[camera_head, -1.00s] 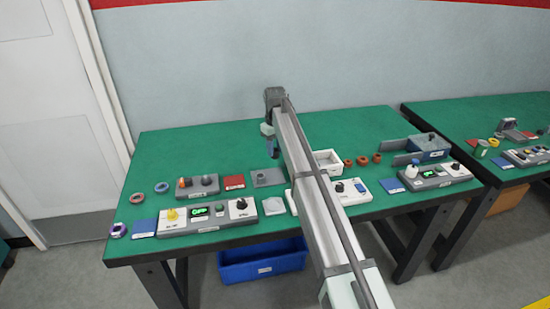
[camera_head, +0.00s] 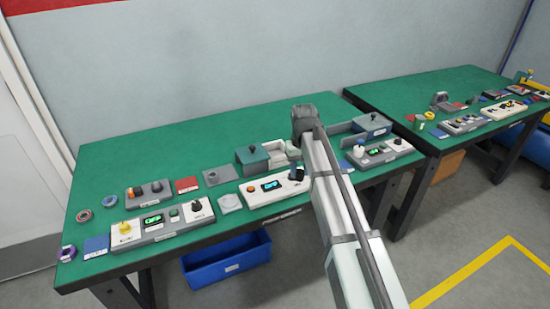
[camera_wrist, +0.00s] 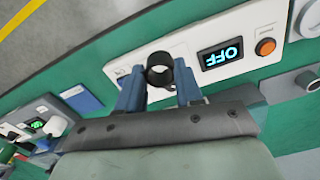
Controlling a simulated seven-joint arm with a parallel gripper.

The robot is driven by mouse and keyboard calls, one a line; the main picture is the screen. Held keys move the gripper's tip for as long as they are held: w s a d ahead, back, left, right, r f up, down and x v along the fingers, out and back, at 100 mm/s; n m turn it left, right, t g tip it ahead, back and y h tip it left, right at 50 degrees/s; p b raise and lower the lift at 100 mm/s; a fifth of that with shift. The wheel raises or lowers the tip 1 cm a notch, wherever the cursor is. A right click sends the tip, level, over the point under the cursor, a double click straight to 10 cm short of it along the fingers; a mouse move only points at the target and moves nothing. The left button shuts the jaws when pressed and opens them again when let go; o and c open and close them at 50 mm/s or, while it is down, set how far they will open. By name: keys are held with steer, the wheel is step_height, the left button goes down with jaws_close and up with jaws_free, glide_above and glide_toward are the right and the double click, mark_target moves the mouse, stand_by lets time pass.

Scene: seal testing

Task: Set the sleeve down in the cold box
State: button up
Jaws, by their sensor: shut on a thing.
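The sleeve is a short black ring (camera_wrist: 160,58), held between the blue fingers of my gripper (camera_wrist: 160,82) in the wrist view. Its bore faces the camera. In the head view my gripper (camera_head: 296,172) hangs from the arm's end over the right part of a white panel (camera_head: 262,191); the sleeve is too small to make out there.
The white panel's display reads OFF beside an orange button (camera_wrist: 265,47). A grey panel (camera_head: 383,151) lies in front of the blue box. The table's back left is clear.

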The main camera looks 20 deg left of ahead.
steer(key=s+d+f+m, duration=0.15)
steer(key=d+m, duration=0.25)
steer(key=d, duration=2)
steer(key=w+a+r+n, duration=0.2)
steer(key=w+a+n, duration=0.3)
steer(key=a, duration=0.8)
steer(key=w+a+r+n, duration=0.2)
steer(key=w+a, duration=0.4)
steer(key=a, duration=0.6)
steer(key=w+a+r+n, duration=0.35)
steer(key=w+a, duration=0.25)
steer(key=a, duration=0.7)
steer(key=shift+n, duration=0.35)
steer(key=shift+s+f, duration=0.2)
steer(key=shift+f, duration=5.25)
steer(key=shift+f, duration=0.15)
steer(key=o, duration=0.8)
